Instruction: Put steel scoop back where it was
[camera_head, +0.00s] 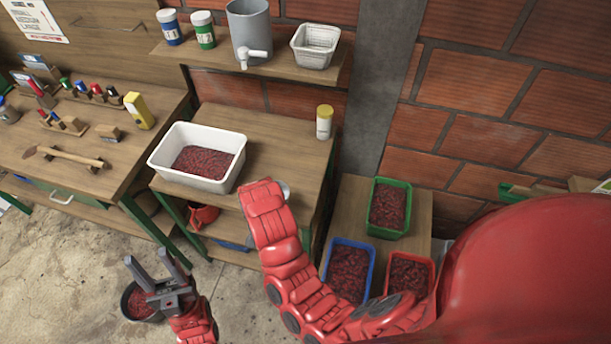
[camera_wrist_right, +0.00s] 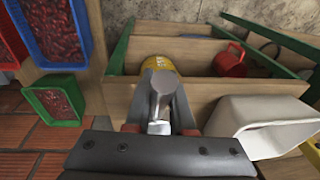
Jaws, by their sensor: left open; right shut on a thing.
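The steel scoop (camera_wrist_right: 162,88) is held in my right gripper (camera_wrist_right: 160,125), whose jaws are shut on it in the right wrist view. A rounded grey end of the scoop points away from the jaws, and its full shape does not show. In the head view my red right arm hides that gripper, and only a small silvery piece, likely the scoop (camera_head: 284,190), shows beside the arm over the small wooden table. My left gripper (camera_head: 157,270) is open and empty, above a black bucket (camera_head: 133,312) of red cherries on the floor.
A white tub (camera_head: 217,180) of cherries and a yellow-lidded jar (camera_head: 324,122) stand on the small table (camera_head: 270,140). Green (camera_head: 388,232), blue (camera_head: 330,242) and red (camera_head: 433,262) crates hold cherries at right. A shelf (camera_head: 280,65) is above. A workbench with tools (camera_head: 70,157) is left.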

